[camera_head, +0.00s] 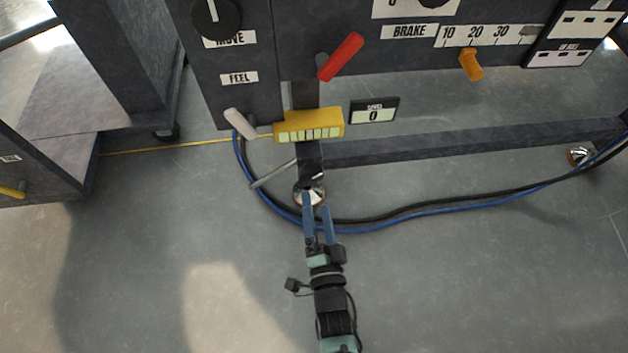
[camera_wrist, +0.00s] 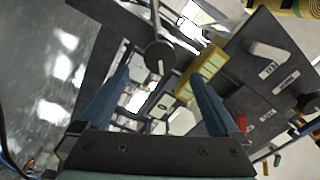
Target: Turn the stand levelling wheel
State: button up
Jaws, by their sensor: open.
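The levelling wheel, a small black knob with a pale mark (camera_head: 312,174), sits low on the stand's post just above a shiny round foot (camera_head: 309,196). In the wrist view the wheel (camera_wrist: 160,56) shows as a dark disc with a white line, between and beyond the fingertips. My gripper (camera_head: 316,206) has two blue fingers, spread apart and empty, pointing at the wheel from the front. In the wrist view the gripper (camera_wrist: 160,78) frames the wheel without visible contact. A yellow level block (camera_head: 309,127) and a level display reading 0 (camera_head: 374,111) are above the wheel.
Blue and black cables (camera_head: 400,222) curve over the floor around the foot. A thin grey rod (camera_head: 272,175) slants left of the wheel. A red lever (camera_head: 341,57), a white handle (camera_head: 240,123) and an orange slider (camera_head: 471,65) are on the panel above. Front floor is open.

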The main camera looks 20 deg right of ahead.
jog(key=p+v, duration=0.1)
jog(key=v, duration=0.4)
jog(key=shift+s, duration=0.2)
dwell(0.3)
